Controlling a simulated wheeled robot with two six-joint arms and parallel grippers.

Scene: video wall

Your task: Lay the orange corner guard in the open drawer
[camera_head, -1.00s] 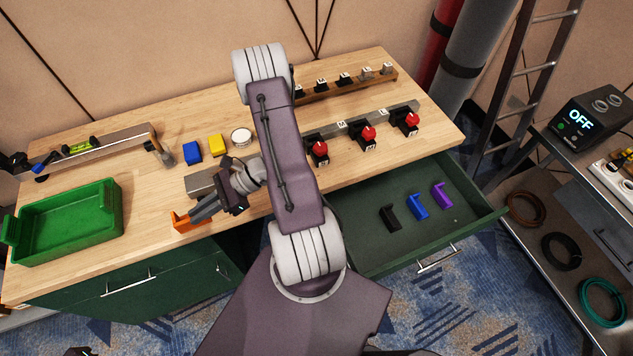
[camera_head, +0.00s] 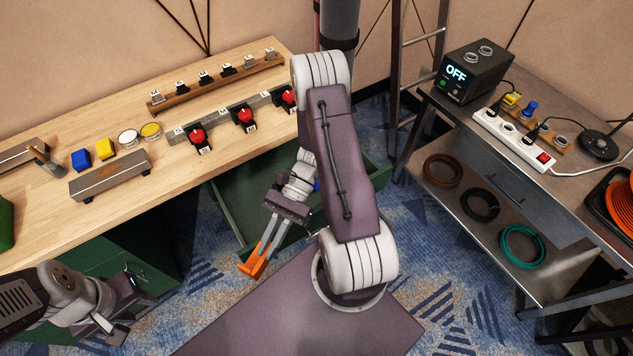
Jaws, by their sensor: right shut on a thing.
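My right gripper (camera_head: 268,243) is shut on the orange corner guard (camera_head: 252,266) and points down and to the left. The guard appears at the near left corner of the open green drawer (camera_head: 232,200), overlapping its front edge in the picture. I cannot tell its height above the drawer. My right arm hides much of the drawer's right side; only a bit of a blue piece (camera_head: 317,186) shows inside. My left gripper (camera_head: 122,318) is at the lower left, in front of the cabinet, and its jaw opening is unclear.
The wooden bench (camera_head: 150,200) carries blue and yellow blocks, a grey bar (camera_head: 110,176) and a row of red switches (camera_head: 245,115). A metal side table (camera_head: 440,110) with a power strip (camera_head: 520,140) stands at the right. The drawer's left part looks clear.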

